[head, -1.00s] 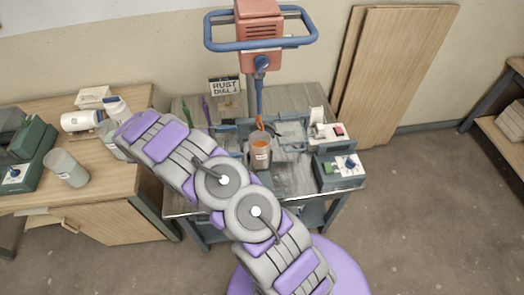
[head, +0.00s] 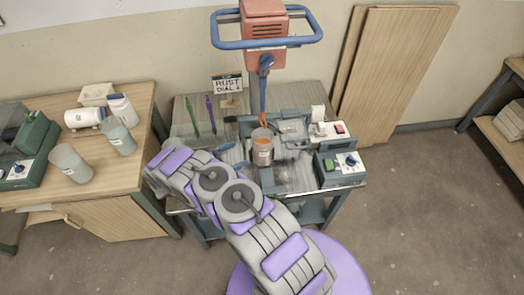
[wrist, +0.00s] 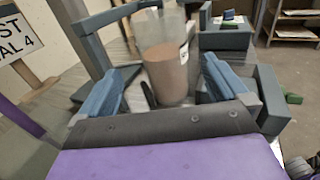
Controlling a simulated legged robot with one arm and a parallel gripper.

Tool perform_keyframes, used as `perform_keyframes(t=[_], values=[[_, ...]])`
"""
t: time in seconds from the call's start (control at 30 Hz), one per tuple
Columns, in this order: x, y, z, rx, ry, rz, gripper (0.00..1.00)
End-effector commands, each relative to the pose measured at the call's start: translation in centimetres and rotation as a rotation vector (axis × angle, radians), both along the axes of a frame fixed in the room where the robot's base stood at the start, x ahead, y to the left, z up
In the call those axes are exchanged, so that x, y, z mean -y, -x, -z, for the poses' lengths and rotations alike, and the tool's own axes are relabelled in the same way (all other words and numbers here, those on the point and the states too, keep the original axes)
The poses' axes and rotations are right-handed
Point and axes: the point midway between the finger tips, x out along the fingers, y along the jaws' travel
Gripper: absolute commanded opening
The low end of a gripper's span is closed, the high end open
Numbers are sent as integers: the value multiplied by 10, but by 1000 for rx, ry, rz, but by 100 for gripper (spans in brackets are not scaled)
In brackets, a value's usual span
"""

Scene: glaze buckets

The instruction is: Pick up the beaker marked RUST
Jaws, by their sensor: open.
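A clear beaker (head: 262,152) with rust-brown contents and a small white label stands upright on the grey workbench; the label is too small to read. In the wrist view the same beaker (wrist: 168,72) stands just ahead, between the lines of the two blue fingers. My gripper (wrist: 163,84) is open, with one finger on each side of the beaker; I cannot tell whether either touches it. In the head view my gripper is not clearly visible. A sign reading RUST DIAL 4 (head: 228,84) stands behind the bench's left part.
A red mixer (head: 264,27) with a blue handle hangs its shaft (head: 263,92) directly above the beaker. A control box (head: 340,168) stands to the right. Two other beakers (head: 71,163) (head: 119,136) stand on the wooden desk.

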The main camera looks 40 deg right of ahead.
Motion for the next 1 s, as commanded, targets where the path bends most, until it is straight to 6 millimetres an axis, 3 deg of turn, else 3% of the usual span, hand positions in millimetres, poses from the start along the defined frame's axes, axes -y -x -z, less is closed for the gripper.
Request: perform_keyframes(t=[0.3, 0.57, 1.0], values=[[63, 10, 1, -2, -3, 4, 100], [78, 13, 0, -2, 1, 2, 100], [127, 21, 1, 1, 0, 3, 100]])
